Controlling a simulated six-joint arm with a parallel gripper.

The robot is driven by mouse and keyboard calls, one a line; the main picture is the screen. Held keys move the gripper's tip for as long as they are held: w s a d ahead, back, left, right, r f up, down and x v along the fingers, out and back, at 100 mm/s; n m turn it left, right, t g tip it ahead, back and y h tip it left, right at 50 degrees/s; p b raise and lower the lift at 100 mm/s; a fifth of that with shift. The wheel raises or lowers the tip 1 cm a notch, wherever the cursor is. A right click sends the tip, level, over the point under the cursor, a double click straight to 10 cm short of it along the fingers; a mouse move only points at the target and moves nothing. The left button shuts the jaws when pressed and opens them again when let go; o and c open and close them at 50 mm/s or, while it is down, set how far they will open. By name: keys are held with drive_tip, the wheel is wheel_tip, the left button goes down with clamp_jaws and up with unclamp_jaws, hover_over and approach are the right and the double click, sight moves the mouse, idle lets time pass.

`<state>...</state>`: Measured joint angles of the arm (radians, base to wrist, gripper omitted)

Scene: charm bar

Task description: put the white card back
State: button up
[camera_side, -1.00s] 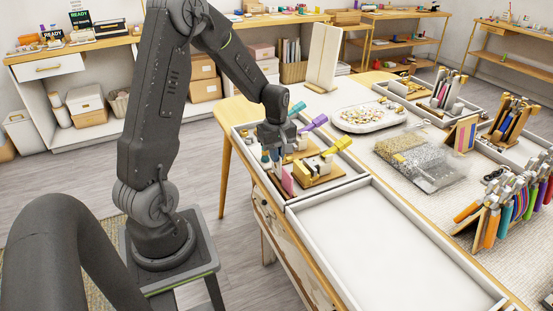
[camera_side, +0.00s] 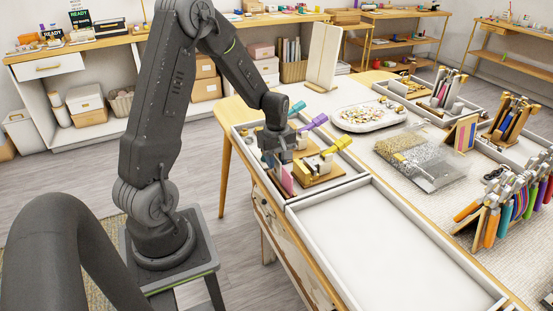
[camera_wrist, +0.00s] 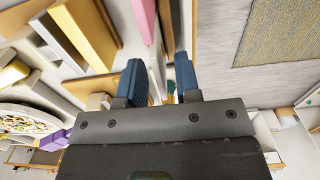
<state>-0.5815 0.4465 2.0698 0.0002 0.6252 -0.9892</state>
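I cannot make out the white card for sure. The fingertips are partly hidden in the side view.
Wooden fixtures with a purple-handled clamp (camera_side: 315,122) and a yellow-handled clamp (camera_side: 338,145) stand close right of my gripper. An empty white tray (camera_side: 385,250) lies in front. A bead tray (camera_side: 368,116), a colored card stand (camera_side: 466,133) and a plier rack (camera_side: 500,212) stand farther right.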

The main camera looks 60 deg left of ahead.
sight(276, 158)
drive_tip(key=shift+r, duration=0.1)
wheel_tip(276, 158, up, 12)
drive_tip(key=s+d+r+m+t, duration=0.1)
drive_tip(key=s+d+r+m, duration=0.1)
drive_tip(key=d+r+m, duration=0.3)
drive_tip(key=s+d+r+m+t, duration=0.1)
drive_tip(key=s+d+r+m, duration=0.15)
drive_tip(key=d, duration=0.45)
drive_tip(key=s+d+r+m+t, duration=0.1)
drive_tip(key=s+d+m+t, duration=0.2)
drive_tip(key=s+d+m, duration=0.6)
drive_tip(key=shift+d+r+m+t, duration=0.2)
drive_tip(key=shift+m+t, duration=0.1)
drive_tip(key=shift+m, duration=0.45)
